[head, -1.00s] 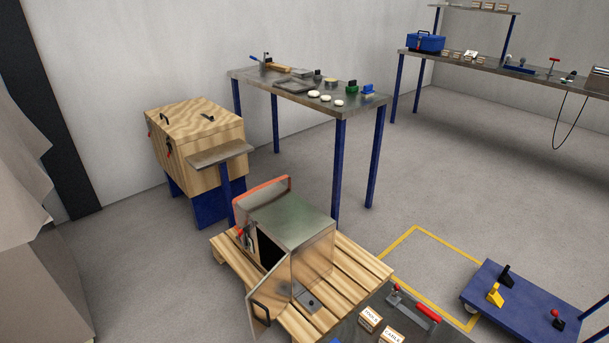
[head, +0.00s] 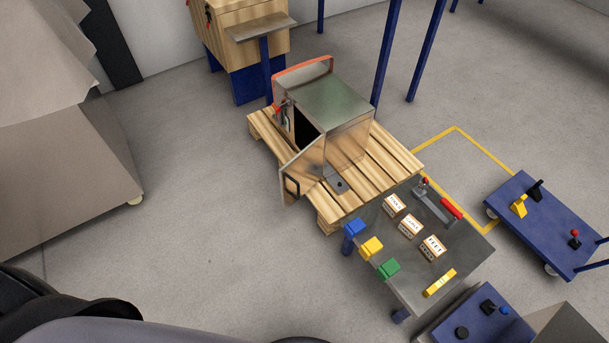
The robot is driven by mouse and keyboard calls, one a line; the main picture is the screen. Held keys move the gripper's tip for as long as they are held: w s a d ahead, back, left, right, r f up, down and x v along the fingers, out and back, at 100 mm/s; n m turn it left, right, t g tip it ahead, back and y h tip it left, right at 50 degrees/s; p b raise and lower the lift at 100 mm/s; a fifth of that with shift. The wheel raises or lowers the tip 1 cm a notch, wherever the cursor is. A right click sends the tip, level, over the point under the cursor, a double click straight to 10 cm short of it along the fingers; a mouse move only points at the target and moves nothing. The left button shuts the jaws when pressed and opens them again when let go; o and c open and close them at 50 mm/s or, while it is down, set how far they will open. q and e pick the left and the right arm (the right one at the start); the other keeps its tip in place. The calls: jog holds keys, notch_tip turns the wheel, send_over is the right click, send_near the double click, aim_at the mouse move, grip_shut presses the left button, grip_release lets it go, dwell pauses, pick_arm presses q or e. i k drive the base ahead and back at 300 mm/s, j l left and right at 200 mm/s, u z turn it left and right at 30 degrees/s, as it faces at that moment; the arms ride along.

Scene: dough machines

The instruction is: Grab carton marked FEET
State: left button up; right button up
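Three small cartons with white labelled tops stand in a row on a grey low table. The carton nearest the front (head: 432,249) has a label that seems to read FEET, though the print is small. The middle carton (head: 410,228) and the back carton (head: 394,206) have labels too small to read surely. Neither of my grippers is in view.
The grey table (head: 405,272) also holds blue (head: 354,227), yellow (head: 371,247) and green (head: 388,268) blocks, a yellow level (head: 440,283) and a red-handled tool (head: 451,208). A metal box with an open door (head: 335,105) sits on a pallet behind. Blue carts (head: 540,220) stand right. Floor at left is clear.

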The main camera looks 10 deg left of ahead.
aim_at(431, 246)
jog(key=z, duration=0.95)
